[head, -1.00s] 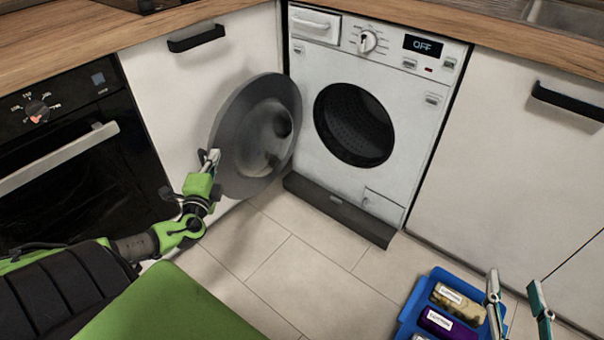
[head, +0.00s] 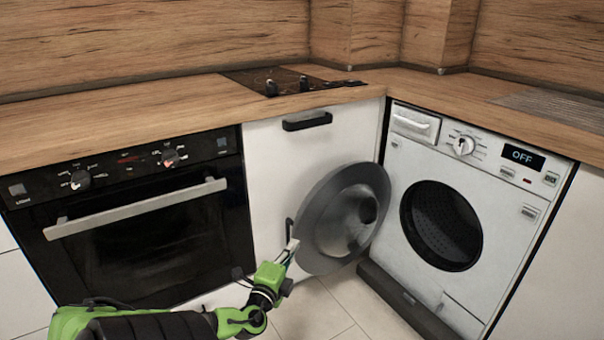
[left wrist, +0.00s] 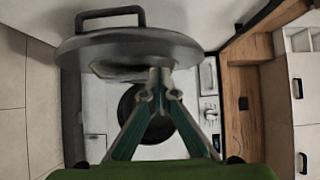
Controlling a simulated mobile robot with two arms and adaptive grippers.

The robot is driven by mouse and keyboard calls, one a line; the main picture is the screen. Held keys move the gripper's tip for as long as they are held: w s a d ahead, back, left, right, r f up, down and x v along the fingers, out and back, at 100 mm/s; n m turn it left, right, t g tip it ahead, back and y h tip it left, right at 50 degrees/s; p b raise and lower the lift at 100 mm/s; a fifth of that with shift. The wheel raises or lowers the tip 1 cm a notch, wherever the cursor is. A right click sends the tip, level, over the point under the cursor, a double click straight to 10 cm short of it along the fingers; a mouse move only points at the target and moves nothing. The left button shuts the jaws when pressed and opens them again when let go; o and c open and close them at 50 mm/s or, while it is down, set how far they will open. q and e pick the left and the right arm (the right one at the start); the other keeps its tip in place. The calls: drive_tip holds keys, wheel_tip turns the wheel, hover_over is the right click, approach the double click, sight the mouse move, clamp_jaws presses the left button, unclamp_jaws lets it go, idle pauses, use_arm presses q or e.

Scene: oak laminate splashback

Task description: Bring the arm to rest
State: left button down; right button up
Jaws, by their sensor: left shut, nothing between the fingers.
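My left gripper (head: 290,248) is shut and empty. In the head view its fingertips are close to the edge of the open round washer door (head: 335,225); I cannot tell whether they touch. In the left wrist view the shut fingertips (left wrist: 160,80) show in front of the door (left wrist: 120,44) and the dark drum opening. The washing machine (head: 400,165) stands at the right with its door swung wide open to the left. Its display reads OFF. My right gripper is out of the head view.
A black oven (head: 130,235) with a long bar handle is at the left. A white cabinet (head: 275,165) stands between oven and washer. The wooden worktop (head: 150,115) with a hob (head: 290,80) runs above. Tiled floor (head: 310,312) shows below the door.

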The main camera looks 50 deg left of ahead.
use_arm(q)
drive_tip(key=s, duration=0.3)
drive_tip(key=shift+s+d, duration=0.15)
drive_tip(key=shift+d, duration=0.2)
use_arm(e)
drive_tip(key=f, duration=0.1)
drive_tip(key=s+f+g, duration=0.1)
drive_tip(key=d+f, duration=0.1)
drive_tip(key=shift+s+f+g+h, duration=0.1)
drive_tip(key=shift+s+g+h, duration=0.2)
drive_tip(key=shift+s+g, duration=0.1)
